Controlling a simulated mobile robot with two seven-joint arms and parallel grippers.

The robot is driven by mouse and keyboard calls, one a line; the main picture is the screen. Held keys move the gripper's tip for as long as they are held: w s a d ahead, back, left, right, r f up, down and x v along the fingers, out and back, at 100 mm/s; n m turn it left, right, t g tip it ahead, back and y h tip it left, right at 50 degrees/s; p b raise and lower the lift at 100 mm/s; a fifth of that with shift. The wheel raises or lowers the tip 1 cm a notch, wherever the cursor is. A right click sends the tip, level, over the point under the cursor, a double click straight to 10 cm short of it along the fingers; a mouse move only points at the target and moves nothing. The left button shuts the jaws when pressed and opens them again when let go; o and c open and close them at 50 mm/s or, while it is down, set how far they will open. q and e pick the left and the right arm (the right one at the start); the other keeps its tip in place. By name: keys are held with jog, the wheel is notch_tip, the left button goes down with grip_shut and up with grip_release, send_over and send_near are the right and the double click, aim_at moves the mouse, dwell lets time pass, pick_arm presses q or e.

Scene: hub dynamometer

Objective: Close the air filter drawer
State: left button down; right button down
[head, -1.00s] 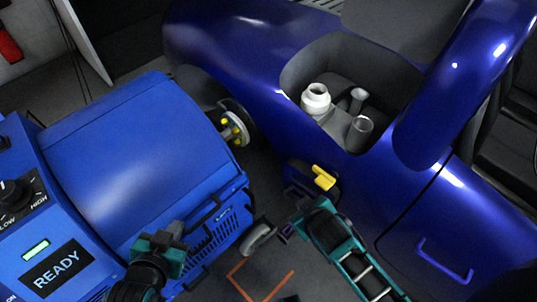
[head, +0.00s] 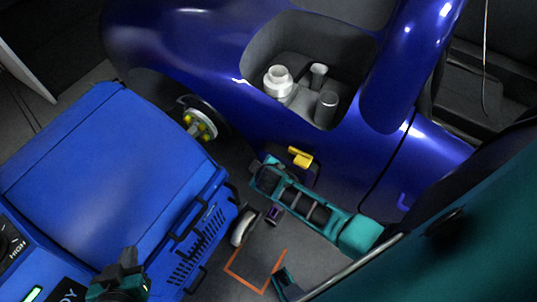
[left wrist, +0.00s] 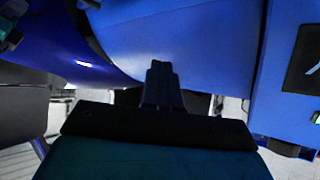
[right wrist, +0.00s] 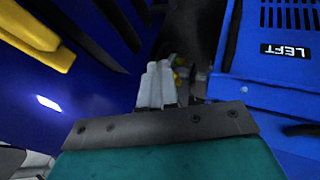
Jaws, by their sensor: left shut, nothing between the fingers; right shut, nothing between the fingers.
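The blue hub dynamometer (head: 100,160) stands at left. Its side has a vent grille (head: 205,240) and a black bar handle (head: 185,218). I cannot tell which panel is the air filter drawer or how far out it is. The right wrist view shows the grille (right wrist: 285,15) and a "LEFT" label (right wrist: 285,50) on the unit. My left gripper (head: 128,258) is over the unit's near end, shut and empty; its fingers show in the left wrist view (left wrist: 160,80). My right gripper (head: 262,168) is between unit and car, shut and empty, its fingers (right wrist: 157,82) apart from the unit's side.
The dark blue car (head: 200,45) fills the back and right. A yellow handle (head: 300,157) on it is close beside my right gripper. The wheel hub (head: 198,123) and a caster (head: 243,228) edge the narrow gap. Orange floor marks (head: 255,278) lie in front.

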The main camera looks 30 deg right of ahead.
pick_arm(q)
jog(key=shift+f, duration=0.2)
pick_arm(e)
jog(key=shift+w+d+f, duration=0.3)
jog(key=shift+w+d, duration=0.5)
jog(key=shift+d, duration=0.1)
jog(key=shift+w+d+f, duration=0.25)
jog(key=shift+w+d, duration=0.5)
jog(key=shift+d, duration=0.1)
